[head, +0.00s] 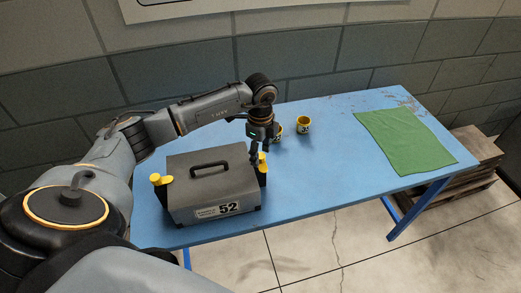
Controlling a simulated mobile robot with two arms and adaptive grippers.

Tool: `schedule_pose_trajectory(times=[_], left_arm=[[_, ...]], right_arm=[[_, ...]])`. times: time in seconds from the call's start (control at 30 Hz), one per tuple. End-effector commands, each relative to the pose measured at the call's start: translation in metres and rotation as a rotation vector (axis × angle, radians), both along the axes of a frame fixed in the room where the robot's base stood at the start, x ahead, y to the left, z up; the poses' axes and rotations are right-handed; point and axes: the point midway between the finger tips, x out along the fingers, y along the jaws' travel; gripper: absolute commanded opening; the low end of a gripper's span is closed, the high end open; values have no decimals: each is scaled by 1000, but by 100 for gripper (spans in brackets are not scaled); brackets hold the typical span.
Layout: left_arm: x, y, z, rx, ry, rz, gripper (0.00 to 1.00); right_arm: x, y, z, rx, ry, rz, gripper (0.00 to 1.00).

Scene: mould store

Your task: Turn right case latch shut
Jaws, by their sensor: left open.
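A dark grey case (205,178) with a black handle and a label reading 52 stands near the left end of the blue table. Its lid looks closed. The right case latch (263,163) is yellow and sits at the case's right end. A second yellow latch (160,180) is at the left end. My left gripper (255,160) points down, open, right beside the right latch and partly in front of it. I cannot tell whether it touches the latch. My right gripper is not in view.
The blue table (320,170) is clear in the middle. A green cloth (405,140) lies at the right. Wooden pallets (462,165) stand beyond the right end.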

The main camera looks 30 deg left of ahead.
Motion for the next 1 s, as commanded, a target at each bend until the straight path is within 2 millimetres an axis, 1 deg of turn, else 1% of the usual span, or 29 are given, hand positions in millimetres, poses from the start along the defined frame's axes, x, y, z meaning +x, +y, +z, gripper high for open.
schedule_pose_trajectory(times=[0.3, 0.33, 0.37, 0.4, 0.47, 0.5, 0.57, 0.83, 1.0], left_arm=[[0, 0, -3, 1, 0, 0, 51], [0, 0, -3, 1, 0, 0, 47], [0, 0, -3, 1, 0, 0, 41], [0, 0, -3, 0, 0, 0, 33], [0, 0, -3, 0, 0, 0, 21], [0, 0, -3, 0, 0, 0, 13], [0, 0, -3, 0, 0, 0, 0], [0, 0, -3, 0, -1, -20, 0], [0, 0, -4, -1, -1, -84, 0]], right_arm=[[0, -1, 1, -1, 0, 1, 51], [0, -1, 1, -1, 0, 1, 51], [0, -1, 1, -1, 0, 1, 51], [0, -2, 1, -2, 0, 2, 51], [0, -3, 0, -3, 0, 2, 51], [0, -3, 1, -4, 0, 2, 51], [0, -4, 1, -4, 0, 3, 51], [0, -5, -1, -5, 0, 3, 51], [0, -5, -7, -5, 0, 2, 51]])
